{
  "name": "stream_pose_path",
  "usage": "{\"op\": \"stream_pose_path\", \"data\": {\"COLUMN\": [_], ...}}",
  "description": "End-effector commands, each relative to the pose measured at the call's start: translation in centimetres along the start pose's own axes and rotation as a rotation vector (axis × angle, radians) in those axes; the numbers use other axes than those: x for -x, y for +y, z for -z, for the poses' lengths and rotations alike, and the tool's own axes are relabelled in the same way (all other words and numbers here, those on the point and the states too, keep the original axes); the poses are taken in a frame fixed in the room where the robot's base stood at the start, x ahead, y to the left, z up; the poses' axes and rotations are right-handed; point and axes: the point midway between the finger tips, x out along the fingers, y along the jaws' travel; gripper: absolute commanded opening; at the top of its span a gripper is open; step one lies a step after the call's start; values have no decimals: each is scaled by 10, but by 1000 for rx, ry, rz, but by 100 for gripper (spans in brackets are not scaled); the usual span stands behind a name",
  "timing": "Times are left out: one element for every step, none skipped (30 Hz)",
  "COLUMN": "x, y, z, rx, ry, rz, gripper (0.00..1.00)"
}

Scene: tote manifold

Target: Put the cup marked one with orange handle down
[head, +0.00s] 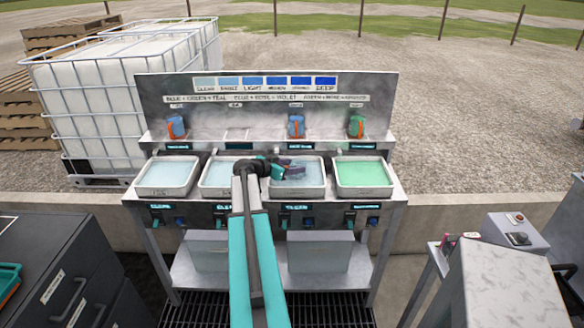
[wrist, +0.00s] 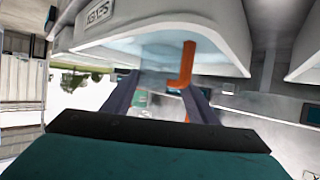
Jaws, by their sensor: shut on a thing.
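The cup with the orange handle (wrist: 186,66) is between the two dark fingers of my gripper (wrist: 163,97) in the wrist view. Its body looks pale and see-through, and no mark on it can be read. In the head view my gripper (head: 290,167) is over the third tray from the left (head: 313,191), which holds pale blue liquid. The gripper is shut on the cup. The cup is mostly hidden there, and I cannot tell whether it touches the liquid.
Other trays stand in the same row: two pale blue ones (head: 150,189) at the left and a green one (head: 364,191) at the right. The second place there is empty.

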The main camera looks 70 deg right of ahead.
Motion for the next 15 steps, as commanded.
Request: {"op": "stream_pose_path", "data": {"x": [-1,-1,-1,-1,-1,-1,-1,-1,-1,-1,-1,-1,-1,-1,-1], "y": [0,0,0,0,0,0,0,0,0,0,0,0,0,0,0], "z": [-1,-2,-2,-2,-2,-2,-2,-2,-2,-2,-2,-2,-2,-2,-2], "rx": [0,0,0,0,0,0,0,0,0,0,0,0,0,0,0], "ry": [0,0,0,0,0,0,0,0,0,0,0,0,0,0,0], "rz": [0,0,0,0,0,0,0,0,0,0,0,0,0,0,0], "gripper": [27,27,27,27,27,56,61,66,71,71,71,71,71,71,71]}}
